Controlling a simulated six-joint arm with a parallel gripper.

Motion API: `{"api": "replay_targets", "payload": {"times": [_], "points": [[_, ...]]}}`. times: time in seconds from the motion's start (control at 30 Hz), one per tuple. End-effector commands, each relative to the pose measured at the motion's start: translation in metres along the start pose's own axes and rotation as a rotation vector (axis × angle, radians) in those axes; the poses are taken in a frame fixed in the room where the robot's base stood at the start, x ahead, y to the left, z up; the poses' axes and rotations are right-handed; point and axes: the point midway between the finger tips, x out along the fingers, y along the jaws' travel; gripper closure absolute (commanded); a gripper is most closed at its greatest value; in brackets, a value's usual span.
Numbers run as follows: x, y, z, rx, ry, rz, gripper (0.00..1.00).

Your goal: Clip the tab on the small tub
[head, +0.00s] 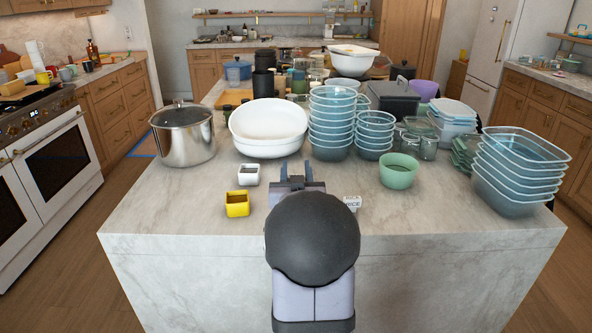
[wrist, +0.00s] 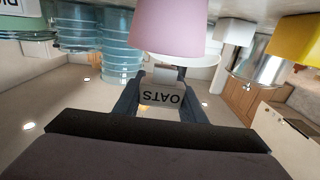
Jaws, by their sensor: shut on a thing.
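My gripper (wrist: 160,98) is shut on a pale tab (wrist: 161,97) lettered OATS, which looks upside down in the wrist view. A pink small tub (wrist: 168,25) shows just beyond the tab, its wider rim toward it. I cannot tell whether the tab touches the rim. In the head view my gripper (head: 290,170) is over the island's front middle, and my arm hides the tab and pink tub. A white small tub (head: 248,175) and a yellow small tub (head: 237,204) stand to the left. Another tab (head: 352,202), apparently lettered RICE, lies to the right.
A steel pot (head: 184,135), white bowls (head: 268,128) and stacked blue tubs (head: 331,120) stand behind. A green bowl (head: 398,171) and stacked clear containers (head: 515,175) are on the right. The island's front left and front right (head: 440,225) are bare.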

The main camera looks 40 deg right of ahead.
Motion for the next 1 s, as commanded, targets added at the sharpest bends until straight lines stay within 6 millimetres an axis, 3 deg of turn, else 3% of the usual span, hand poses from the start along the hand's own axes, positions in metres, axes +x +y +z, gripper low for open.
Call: {"api": "replay_targets", "payload": {"times": [1.0], "points": [[0.0, 0.0, 0.02, 0.0, -0.001, 0.0, 0.84]]}}
